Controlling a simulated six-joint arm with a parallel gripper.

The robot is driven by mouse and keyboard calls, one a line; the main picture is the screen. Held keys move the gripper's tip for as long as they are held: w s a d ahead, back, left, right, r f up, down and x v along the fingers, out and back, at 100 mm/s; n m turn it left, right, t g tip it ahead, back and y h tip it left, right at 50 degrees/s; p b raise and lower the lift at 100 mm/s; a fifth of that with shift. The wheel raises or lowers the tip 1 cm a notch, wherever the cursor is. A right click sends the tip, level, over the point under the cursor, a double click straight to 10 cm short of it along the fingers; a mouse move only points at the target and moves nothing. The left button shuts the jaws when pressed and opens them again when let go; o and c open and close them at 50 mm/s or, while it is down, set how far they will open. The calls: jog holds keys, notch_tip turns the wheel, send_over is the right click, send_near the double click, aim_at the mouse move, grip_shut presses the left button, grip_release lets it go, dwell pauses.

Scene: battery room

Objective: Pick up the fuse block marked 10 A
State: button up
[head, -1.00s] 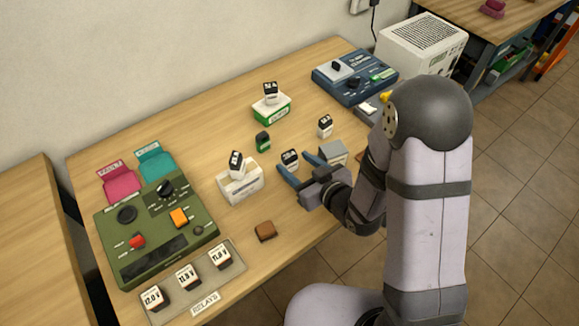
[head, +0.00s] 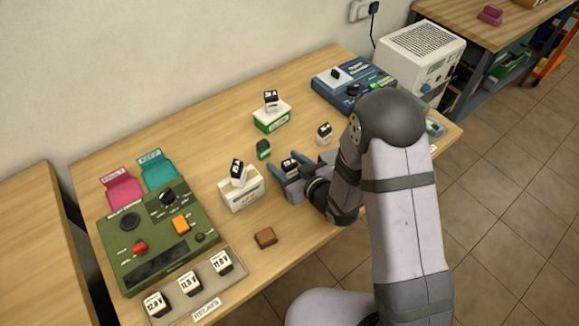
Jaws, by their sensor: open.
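Several small black blocks with white, marked tops stand on the wooden table; the markings are too small to read, so I cannot tell which says 10 A. One block (head: 290,164) stands between the blue fingers of my gripper (head: 286,163), which is open around it; I cannot tell whether the fingers touch it. Another block (head: 324,131) stands just beyond the gripper to the right. A third block (head: 237,170) sits tilted on a white box (head: 241,194), left of the gripper. A further block (head: 271,98) sits on a green-and-white box (head: 271,119) farther back.
A small green block (head: 263,150) and a brown block (head: 265,237) stand near the gripper. A green tester (head: 150,270) and a relay tray (head: 240,262) fill the left. A blue device (head: 335,90) stands at the back right. The table's front edge runs below my arm.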

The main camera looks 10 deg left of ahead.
jog(key=shift+w+a+f, duration=0.25)
jog(key=shift+w+a, duration=0.1)
jog(key=shift+w, duration=0.1)
jog(key=c, duration=1.2)
jog(key=shift+r, duration=0.2)
notch_tip(320, 180, up, 10)
jog(key=shift+d+f, duration=0.1)
jog(key=shift+f, duration=0.05)
